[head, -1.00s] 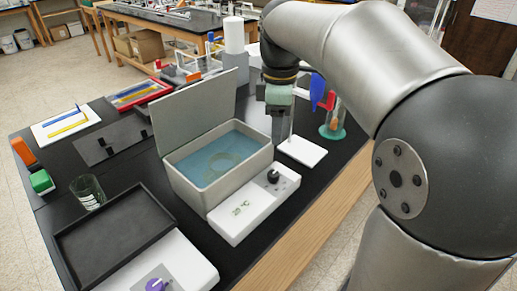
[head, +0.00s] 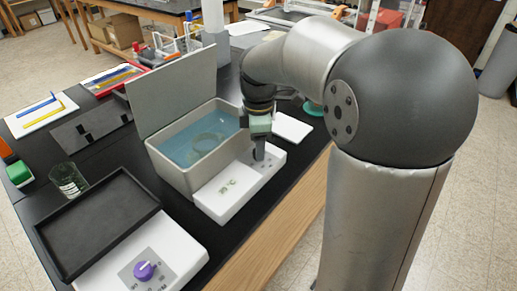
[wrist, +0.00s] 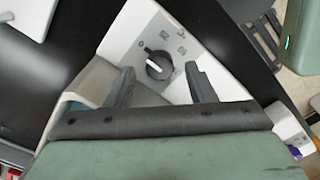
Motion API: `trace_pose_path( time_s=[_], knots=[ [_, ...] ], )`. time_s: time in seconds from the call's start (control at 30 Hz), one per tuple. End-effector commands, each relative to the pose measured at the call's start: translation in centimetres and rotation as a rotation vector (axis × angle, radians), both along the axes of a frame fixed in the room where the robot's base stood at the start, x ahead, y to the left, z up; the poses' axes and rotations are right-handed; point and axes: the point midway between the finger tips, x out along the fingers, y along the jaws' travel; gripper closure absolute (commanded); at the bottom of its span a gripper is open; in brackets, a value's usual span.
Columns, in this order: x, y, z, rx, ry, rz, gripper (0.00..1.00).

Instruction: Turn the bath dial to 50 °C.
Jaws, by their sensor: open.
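The bath dial (wrist: 159,66) is a round black knob with a white pointer line, set on the white control panel (head: 226,194) at the front of the water bath (head: 161,171). My gripper (wrist: 162,82) is open in the wrist view, its two dark fingers on either side of the dial. I cannot tell whether they touch it. In the head view my gripper (head: 259,153) points down over the panel's far end and hides the dial. The bath's lid is raised and blue water is inside.
A white plate (head: 291,128) lies just right of my gripper. A glass beaker (head: 69,180) stands at left.

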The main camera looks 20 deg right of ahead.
Motion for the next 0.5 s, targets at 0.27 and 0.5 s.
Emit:
trace_pose_path(
  time_s=[0.27, 0.5],
  knots=[
    [0.0, 0.0, -2.2, 0.0, 0.0, 0.0, 0.5],
    [0.0, 0.0, -2.3, 0.0, 0.0, 0.0, 0.5]
  ],
)
